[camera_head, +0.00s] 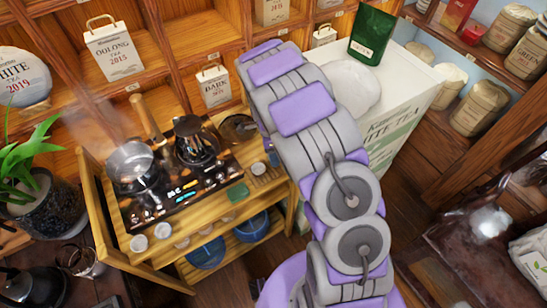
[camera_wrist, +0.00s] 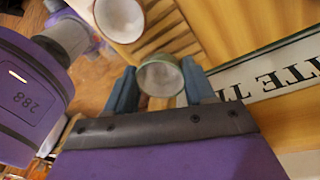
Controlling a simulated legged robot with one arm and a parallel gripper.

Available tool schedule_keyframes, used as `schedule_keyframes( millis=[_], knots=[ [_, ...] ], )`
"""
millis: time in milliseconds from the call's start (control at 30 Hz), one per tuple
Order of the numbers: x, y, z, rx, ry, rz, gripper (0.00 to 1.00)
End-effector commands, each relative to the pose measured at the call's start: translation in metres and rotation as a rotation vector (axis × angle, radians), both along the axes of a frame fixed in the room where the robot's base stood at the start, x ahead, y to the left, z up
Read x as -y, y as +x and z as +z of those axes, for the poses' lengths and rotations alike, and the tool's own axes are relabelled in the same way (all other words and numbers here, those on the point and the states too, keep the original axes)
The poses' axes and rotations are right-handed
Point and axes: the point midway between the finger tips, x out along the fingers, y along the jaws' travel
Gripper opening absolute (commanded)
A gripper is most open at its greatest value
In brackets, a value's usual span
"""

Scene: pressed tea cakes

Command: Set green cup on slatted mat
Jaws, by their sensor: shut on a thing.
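The green cup (camera_wrist: 161,78), green outside with a pale inside, sits between the two blue fingers of my gripper (camera_wrist: 159,86) in the wrist view. The gripper is shut on it. I cannot tell whether the green cup touches the mat. In the head view the slatted mat (camera_head: 267,178) is at the cart's right end, and my arm hides the green cup and most of the gripper.
The wooden cart (camera_head: 121,222) carries a hob (camera_head: 184,187) with a steaming pot (camera_head: 131,165) and a dark kettle (camera_head: 196,141). Small pale cups (camera_head: 138,243) stand along its front edge. A white tea box (camera_head: 412,100) stands right of the cart, close to my gripper.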

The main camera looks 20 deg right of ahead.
Motion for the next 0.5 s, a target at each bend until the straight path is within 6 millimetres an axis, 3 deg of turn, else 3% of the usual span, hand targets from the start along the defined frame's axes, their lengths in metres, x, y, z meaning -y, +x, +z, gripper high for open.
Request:
schedule_keyframes(
  millis=[167, 500],
  knots=[
    [0.001, 0.000, -0.026, -0.002, 0.001, 0.001, 0.24],
    [0.000, 0.000, -0.028, 0.000, 0.000, 0.000, 0.24]
  ],
)
